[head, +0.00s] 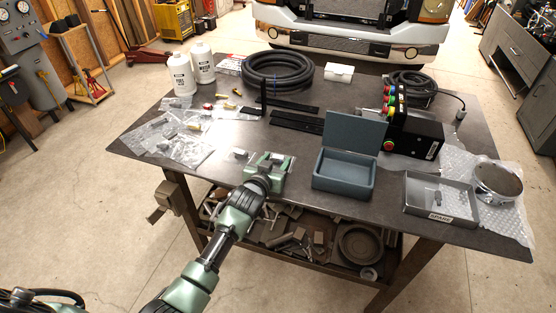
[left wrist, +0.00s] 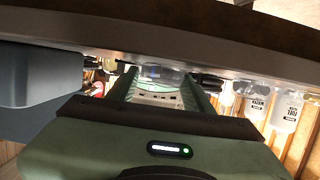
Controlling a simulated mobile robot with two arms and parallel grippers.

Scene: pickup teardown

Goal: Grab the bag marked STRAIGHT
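Several clear plastic bags with small metal fittings lie on the left part of the dark table; no marking STRAIGHT is readable on any. One clear bag with a grey fitting (head: 239,154) lies near the front edge, just left of my left gripper (head: 270,159). Other bags lie further left, among them one with brass and grey parts (head: 168,132). My left gripper is low at the table's front edge, its fingers apart. In the left wrist view, a pale patch shows between the fingers (left wrist: 160,88); I cannot tell what it is. My right gripper is not in view.
An open blue-grey box (head: 345,172) stands right of my left gripper, and a grey tray (head: 440,198) further right. White bottles (head: 202,63), a coiled black hose (head: 278,72) and a black control box (head: 412,133) stand behind. Dark flat bars (head: 296,122) lie mid-table.

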